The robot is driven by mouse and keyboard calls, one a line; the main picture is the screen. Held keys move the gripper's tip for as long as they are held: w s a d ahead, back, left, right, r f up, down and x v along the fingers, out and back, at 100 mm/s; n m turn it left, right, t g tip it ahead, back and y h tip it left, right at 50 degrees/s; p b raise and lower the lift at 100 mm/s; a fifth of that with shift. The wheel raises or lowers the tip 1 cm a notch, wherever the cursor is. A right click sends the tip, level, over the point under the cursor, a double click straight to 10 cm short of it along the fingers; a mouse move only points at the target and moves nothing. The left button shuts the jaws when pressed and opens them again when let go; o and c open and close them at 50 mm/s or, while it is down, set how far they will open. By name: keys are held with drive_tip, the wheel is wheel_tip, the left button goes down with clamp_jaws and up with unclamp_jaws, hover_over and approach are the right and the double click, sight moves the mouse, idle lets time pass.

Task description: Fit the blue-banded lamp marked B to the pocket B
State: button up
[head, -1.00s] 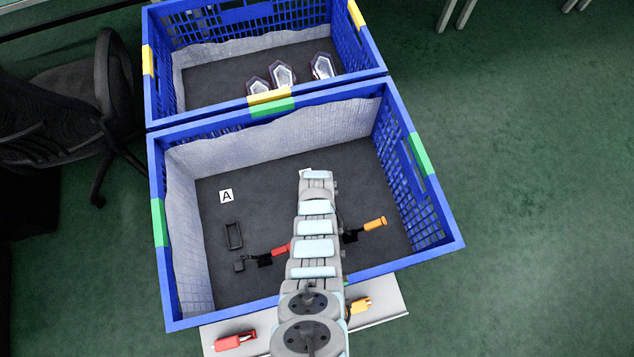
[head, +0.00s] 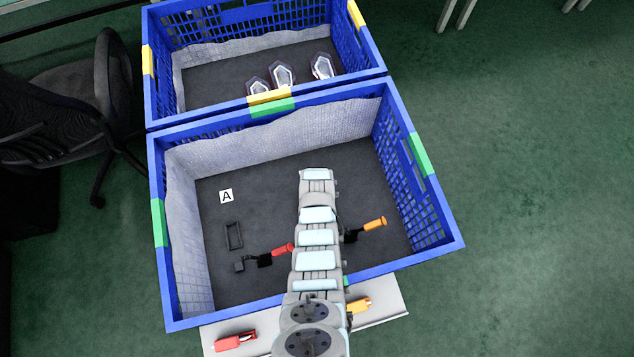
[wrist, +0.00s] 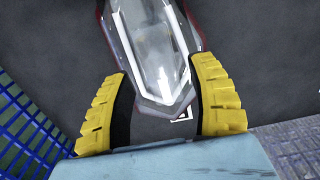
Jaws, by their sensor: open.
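A lamp (wrist: 152,45) with a clear faceted lens, white edging and a dark red rim shows in the wrist view. It lies between the two yellow fingers of my open gripper (wrist: 162,75). No blue band or letter on it can be made out, and its far end is cut off. A white label (wrist: 184,115) with a dark mark is partly covered by the lamp's near tip; I cannot read it. Pocket B cannot be identified. In the head view my arm hides the gripper and this lamp.
The near blue crate (head: 160,270) holds label A (head: 226,196), a black frame (head: 234,235), and red (head: 283,249) and orange (head: 375,223) connectors. Three lamps (head: 283,74) lie in the far crate (head: 150,95). A pale tray (head: 390,303) is in front. Crate walls surround my arm.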

drive_tip(key=shift+w+r, duration=0.1)
drive_tip(key=shift+r, duration=0.8)
wheel_tip(320, 180, up, 8)
drive_tip(key=shift+r, duration=0.2)
idle(0.4)
